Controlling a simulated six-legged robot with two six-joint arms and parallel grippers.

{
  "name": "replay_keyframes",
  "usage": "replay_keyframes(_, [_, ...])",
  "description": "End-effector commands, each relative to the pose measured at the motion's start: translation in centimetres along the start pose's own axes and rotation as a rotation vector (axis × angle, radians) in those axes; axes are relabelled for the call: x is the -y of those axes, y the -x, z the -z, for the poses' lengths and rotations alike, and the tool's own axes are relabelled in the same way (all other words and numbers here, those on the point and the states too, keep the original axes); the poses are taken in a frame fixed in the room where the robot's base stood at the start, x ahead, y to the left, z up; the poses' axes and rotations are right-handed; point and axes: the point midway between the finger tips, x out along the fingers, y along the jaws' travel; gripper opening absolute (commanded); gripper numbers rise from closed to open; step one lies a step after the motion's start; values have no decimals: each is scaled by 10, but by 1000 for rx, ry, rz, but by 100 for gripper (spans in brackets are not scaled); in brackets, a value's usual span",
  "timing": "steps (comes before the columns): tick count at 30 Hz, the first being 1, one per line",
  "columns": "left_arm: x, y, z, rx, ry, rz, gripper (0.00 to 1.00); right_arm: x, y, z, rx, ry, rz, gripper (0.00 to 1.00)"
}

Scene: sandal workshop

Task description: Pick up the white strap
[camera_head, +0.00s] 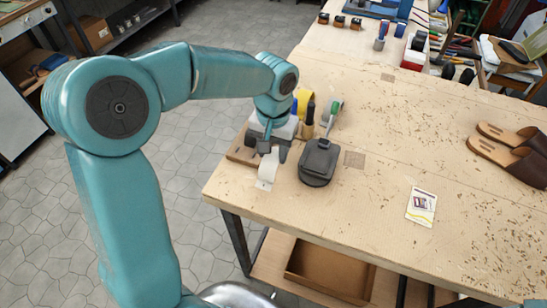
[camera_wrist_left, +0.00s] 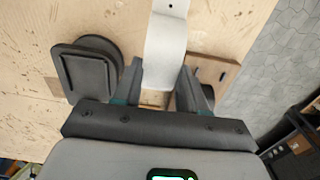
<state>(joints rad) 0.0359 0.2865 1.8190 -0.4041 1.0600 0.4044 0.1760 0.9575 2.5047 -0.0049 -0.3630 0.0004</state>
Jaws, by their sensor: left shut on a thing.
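The white strap (camera_head: 267,172) is a pale curved band at the left end of the workbench (camera_head: 300,180). My left gripper (camera_head: 268,143) reaches down over the bench and is shut on the strap's near part. In the left wrist view the strap (camera_wrist_left: 166,38) runs up from between the two fingers (camera_wrist_left: 163,82), with a small dark hole near its far end. The fingers hide part of it. I cannot tell whether the strap still touches the bench. My right gripper is not in view.
A dark grey lidded object (camera_head: 319,160) stands just right of the strap. A wooden block (camera_wrist_left: 212,76) lies beside the fingers. Brown sandals (camera_head: 510,150) and a small card (camera_head: 421,207) lie farther right, with clear bench between.

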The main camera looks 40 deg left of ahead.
Motion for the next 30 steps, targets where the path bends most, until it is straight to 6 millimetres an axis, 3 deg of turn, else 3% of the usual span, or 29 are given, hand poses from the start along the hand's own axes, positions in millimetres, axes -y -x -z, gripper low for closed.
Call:
replay_keyframes(9, [-1, 100, 1, -7, 0, -3, 8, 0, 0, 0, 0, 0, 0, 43])
replay_keyframes(15, [0, 145, 0, -4, 0, -2, 8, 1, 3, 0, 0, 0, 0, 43])
replay_keyframes(21, [0, 163, 0, 0, -1, -1, 8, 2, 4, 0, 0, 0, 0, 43])
replay_keyframes(30, [0, 165, -1, 0, 0, 0, 8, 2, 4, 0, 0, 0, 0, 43])
